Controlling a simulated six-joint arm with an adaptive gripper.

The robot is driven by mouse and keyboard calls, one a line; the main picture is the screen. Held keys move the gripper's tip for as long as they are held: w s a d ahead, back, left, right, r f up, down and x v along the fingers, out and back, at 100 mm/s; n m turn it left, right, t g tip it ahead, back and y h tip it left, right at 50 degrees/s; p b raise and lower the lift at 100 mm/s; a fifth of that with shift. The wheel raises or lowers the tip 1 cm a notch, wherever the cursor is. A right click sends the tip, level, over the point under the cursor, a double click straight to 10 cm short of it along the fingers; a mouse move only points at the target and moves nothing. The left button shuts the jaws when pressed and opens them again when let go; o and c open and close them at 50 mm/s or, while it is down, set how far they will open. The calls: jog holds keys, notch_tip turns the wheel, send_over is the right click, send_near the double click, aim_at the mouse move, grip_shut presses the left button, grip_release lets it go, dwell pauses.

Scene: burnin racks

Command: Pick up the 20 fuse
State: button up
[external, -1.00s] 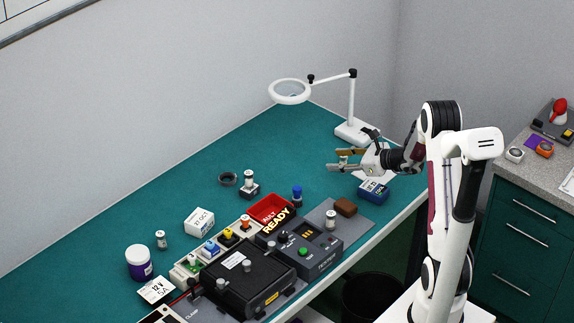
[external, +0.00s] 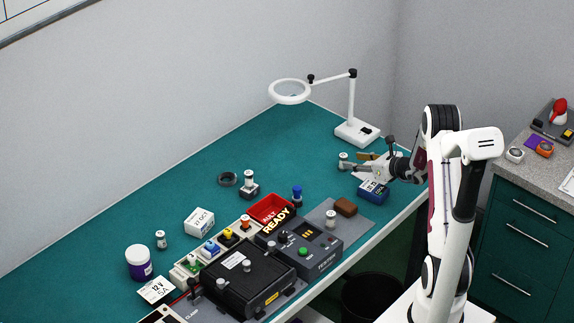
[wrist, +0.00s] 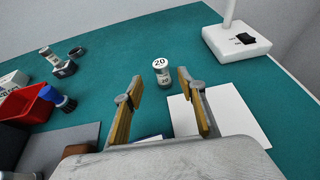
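The 20 fuse (wrist: 161,72) is a small light cylinder with a white top marked "20". It stands upright on the green bench, beyond my fingertips and centred on the gap between them in the wrist view. In the external view the fuse (external: 343,160) stands just left of my gripper (external: 368,162). My gripper (wrist: 160,80) is open, its two wooden-coloured fingers wide apart, with nothing between them that I can see. The fuse appears apart from both fingers.
A white paper (wrist: 225,115) lies under the right finger. The magnifier lamp base (wrist: 236,42) stands beyond it. A blue box (external: 373,191) sits below my gripper. The red tray (external: 271,208) and tester (external: 312,252) are to the left. The bench around the fuse is clear.

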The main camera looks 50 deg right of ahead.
aim_at(343, 159)
jog(key=shift+x, duration=0.75)
jog(key=shift+x, duration=2.6)
jog(key=shift+d, duration=0.1)
grip_shut()
